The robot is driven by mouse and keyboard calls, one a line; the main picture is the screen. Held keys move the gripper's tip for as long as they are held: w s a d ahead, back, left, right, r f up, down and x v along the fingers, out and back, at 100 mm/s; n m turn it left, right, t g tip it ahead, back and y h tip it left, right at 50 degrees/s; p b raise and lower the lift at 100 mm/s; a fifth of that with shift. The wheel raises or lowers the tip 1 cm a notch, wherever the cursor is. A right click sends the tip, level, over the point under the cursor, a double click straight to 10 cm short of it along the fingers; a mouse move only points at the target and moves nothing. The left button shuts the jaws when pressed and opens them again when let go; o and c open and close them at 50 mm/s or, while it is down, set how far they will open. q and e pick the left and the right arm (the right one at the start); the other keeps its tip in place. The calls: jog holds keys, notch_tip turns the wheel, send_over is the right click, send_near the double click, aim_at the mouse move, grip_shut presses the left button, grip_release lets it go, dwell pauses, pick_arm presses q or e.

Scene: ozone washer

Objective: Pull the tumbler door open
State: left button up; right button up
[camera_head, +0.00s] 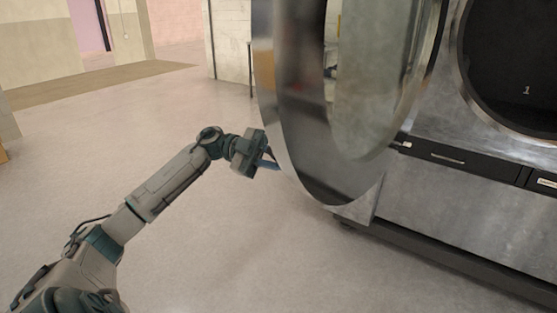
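The tumbler door (305,130) is a large round metal-rimmed door with a glass middle. It stands swung well out from the tumbler machine (460,205), whose dark round opening (510,60) shows at the upper right. My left gripper (268,162) is at the lower left edge of the door rim. Its bluish fingers reach to the rim, and their tips are partly hidden there. I cannot tell whether they grip the rim or only touch it. My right gripper is not in view.
The machine's front has a black drawer strip (450,158) and a dark base rail (450,260) along the floor. The grey floor (210,240) to the left and in front is clear. A white brick wall (230,40) stands behind.

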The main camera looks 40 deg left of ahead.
pick_arm(q)
jog(key=o, duration=0.3)
jog(key=shift+w, duration=0.1)
